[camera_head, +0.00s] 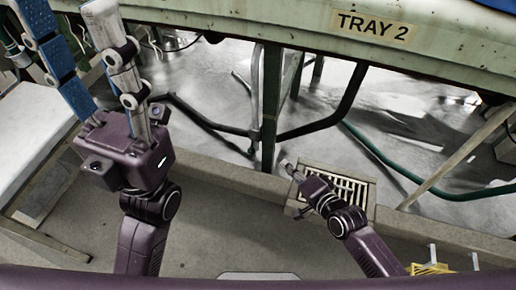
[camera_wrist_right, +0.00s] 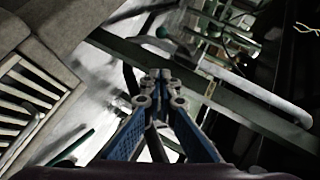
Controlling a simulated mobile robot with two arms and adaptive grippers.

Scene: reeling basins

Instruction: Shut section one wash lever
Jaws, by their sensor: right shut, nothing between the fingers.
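I cannot pick out the section one wash lever in either view. My right gripper (camera_head: 286,164) is low in the middle of the head view, beside the floor grate, and its fingers are mostly foreshortened. In the right wrist view the right gripper (camera_wrist_right: 161,76) has its blue-sided fingers meeting at the tips, shut and empty, with dark bars and pipes beyond them. My left gripper (camera_head: 66,10) points up at the left of the head view. Its fingers are spread apart, and the blue one runs out of the top edge. No object shows between them.
A worn green beam with a "TRAY 2" label (camera_head: 374,24) crosses the top right. A green post (camera_head: 270,110), black pipes (camera_head: 330,122) and a green hose (camera_head: 395,170) stand below it. A slotted grate (camera_head: 352,188) lies on the floor. A pale slab (camera_head: 35,130) is at left.

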